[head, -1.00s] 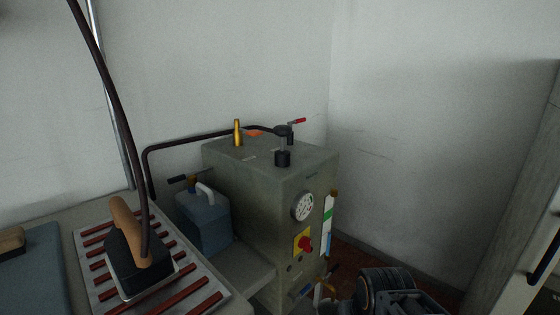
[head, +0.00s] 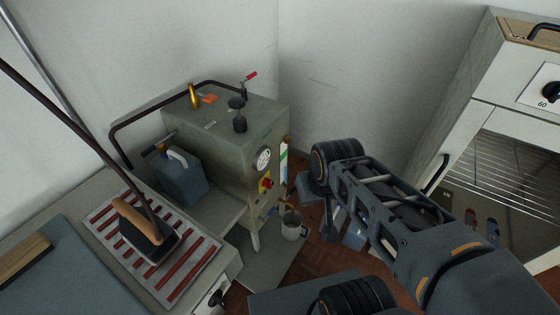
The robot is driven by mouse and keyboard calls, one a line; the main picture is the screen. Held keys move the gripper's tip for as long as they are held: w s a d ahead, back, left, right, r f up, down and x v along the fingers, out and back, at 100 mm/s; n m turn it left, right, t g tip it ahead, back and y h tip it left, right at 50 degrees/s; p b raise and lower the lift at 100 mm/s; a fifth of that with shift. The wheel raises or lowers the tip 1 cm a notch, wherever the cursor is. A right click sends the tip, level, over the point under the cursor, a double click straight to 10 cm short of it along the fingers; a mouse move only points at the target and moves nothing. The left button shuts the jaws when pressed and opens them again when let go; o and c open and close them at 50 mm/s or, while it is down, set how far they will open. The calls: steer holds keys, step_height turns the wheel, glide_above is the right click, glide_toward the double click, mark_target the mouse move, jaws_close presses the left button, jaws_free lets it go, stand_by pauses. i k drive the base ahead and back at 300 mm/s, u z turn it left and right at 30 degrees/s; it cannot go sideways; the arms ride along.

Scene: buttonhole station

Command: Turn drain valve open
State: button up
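A grey-green boiler box (head: 232,150) stands against the wall in the head view. Low on its front, a small brass fitting with a blue handle (head: 269,211) looks like the drain valve; its exact setting is too small to tell. A grey metal mug (head: 293,226) stands just below and right of it. My arm reaches in from the lower right and bends down past the mug's right side. My gripper (head: 329,233) appears at its lower end, apart from the valve; its fingers are too small and dark to read.
A red knob on a yellow plate (head: 266,184) and a gauge (head: 263,159) are above the valve. An iron (head: 146,233) rests on a slatted rack at left. A blue jug (head: 181,178) stands beside the boiler. A cabinet (head: 473,135) is at right.

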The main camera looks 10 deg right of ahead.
mark_target(293, 190)
steer(key=k, duration=0.5)
steer(key=z, duration=1.1)
steer(key=i, duration=1.2)
steer(key=u, duration=1.85)
